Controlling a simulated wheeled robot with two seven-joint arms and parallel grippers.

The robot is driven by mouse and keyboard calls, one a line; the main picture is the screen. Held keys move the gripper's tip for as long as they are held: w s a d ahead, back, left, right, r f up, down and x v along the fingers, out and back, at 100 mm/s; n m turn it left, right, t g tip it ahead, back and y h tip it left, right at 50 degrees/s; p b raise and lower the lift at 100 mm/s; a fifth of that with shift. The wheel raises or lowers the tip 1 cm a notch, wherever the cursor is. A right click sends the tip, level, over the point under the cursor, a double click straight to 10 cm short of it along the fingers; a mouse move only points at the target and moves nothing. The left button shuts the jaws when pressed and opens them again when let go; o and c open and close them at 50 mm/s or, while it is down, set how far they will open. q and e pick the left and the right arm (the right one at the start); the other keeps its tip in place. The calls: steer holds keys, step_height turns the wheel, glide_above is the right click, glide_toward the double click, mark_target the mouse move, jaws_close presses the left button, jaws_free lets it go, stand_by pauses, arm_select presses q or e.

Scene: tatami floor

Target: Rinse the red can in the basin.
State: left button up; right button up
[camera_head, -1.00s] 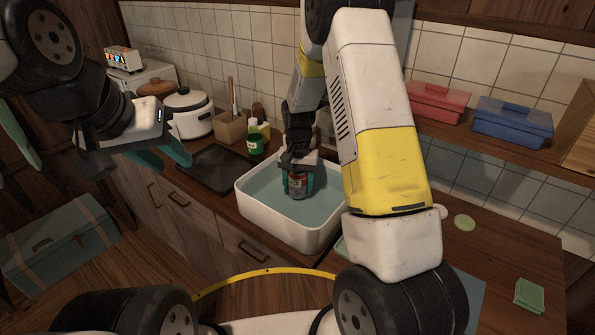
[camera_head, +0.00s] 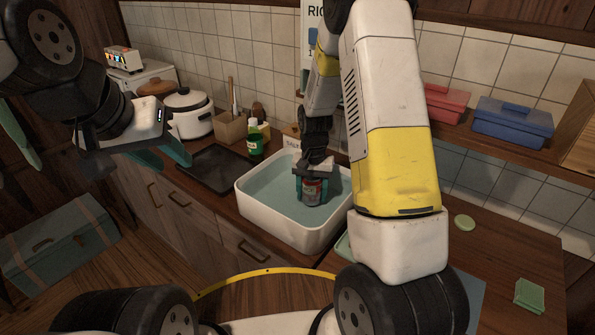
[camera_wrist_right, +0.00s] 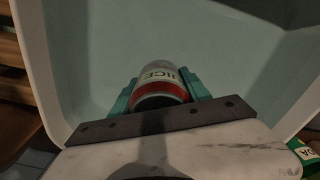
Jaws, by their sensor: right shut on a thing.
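The red can (camera_head: 312,191) is in the white basin (camera_head: 290,238), which holds bluish water (camera_head: 268,190). The can has a grey body with a red band and lettering, and it also shows in the right wrist view (camera_wrist_right: 160,84). My right gripper (camera_head: 312,182) is shut on the can, with a teal finger on each side of it. I cannot tell how deep the can's lower end sits in the water. My left gripper (camera_head: 160,158) hangs at the left, away from the basin, with its teal fingers apart and nothing seen between them.
A dark tray (camera_head: 215,168) lies left of the basin, with a green bottle (camera_head: 255,140) behind. A white rice cooker (camera_head: 190,113) stands further left. Red (camera_head: 445,104) and blue (camera_head: 512,122) boxes sit on the shelf. A green sponge (camera_head: 529,295) lies on the right counter.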

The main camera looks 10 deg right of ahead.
steer(key=shift+w+a, duration=1.75)
steer(key=shift+d, duration=0.1)
steer(key=shift+s+d, duration=0.8)
steer(key=shift+s, duration=0.1)
steer(key=shift+r, duration=5.75)
steer(key=shift+r, duration=0.1)
steer(key=shift+r, duration=1.9)
